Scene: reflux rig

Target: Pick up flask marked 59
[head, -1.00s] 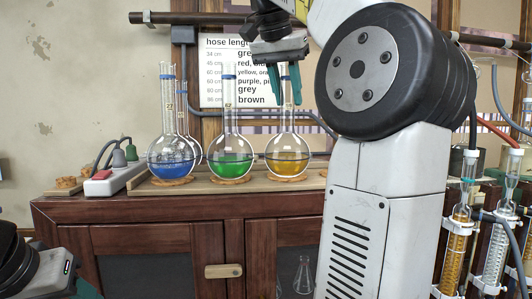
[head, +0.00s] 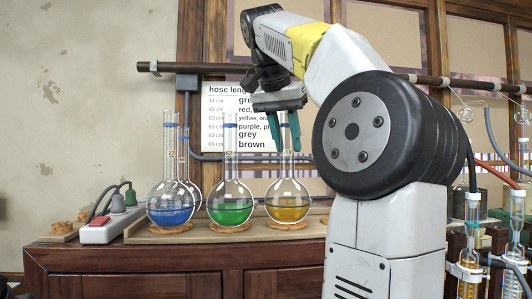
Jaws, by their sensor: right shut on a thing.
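A round-bottomed flask of yellow liquid (head: 287,209) stands upright on a cork ring on the wooden board. A small mark shows on its neck, too small to read surely. My right gripper (head: 286,135) points down with its teal fingers shut on this flask's neck near the top. The flask appears to rest on its ring. A green-liquid flask (head: 231,210) and a blue-liquid flask (head: 170,206) stand to its left, also with neck marks I cannot read surely. My left gripper is out of view.
Another clear flask (head: 194,196) stands partly hidden behind the blue one. A power strip (head: 112,226) and cork rings (head: 63,227) lie at the left. A dark rail (head: 215,68) crosses the wall above. Glass columns (head: 470,250) stand at the right.

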